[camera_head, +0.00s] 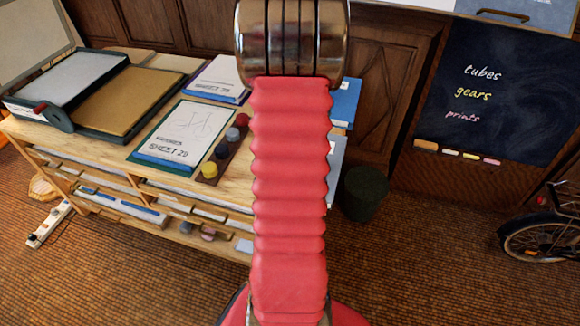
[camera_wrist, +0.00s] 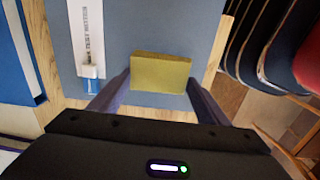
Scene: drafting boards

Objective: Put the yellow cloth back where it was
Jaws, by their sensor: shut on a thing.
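The yellow cloth (camera_wrist: 160,72) shows in the wrist view as a flat-sided, folded, dull yellow block. My gripper (camera_wrist: 159,84) has one finger on each side of it and is shut on it. Behind the cloth is a blue-grey flat surface (camera_wrist: 185,30); I cannot tell whether the cloth touches it. In the head view, my red-sleeved arm fills the middle and hides part of the workbench; neither my gripper nor the cloth can be made out there.
The wooden bench (camera_head: 115,135) holds a paper trimmer (camera_head: 130,95), sheet stacks (camera_head: 175,130) and several coloured pots (camera_head: 222,150). A dark green bin (camera_head: 364,193) stands right of my arm. A chalkboard (camera_head: 500,90) and bicycle (camera_head: 545,235) are at right. Open floor lies in front.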

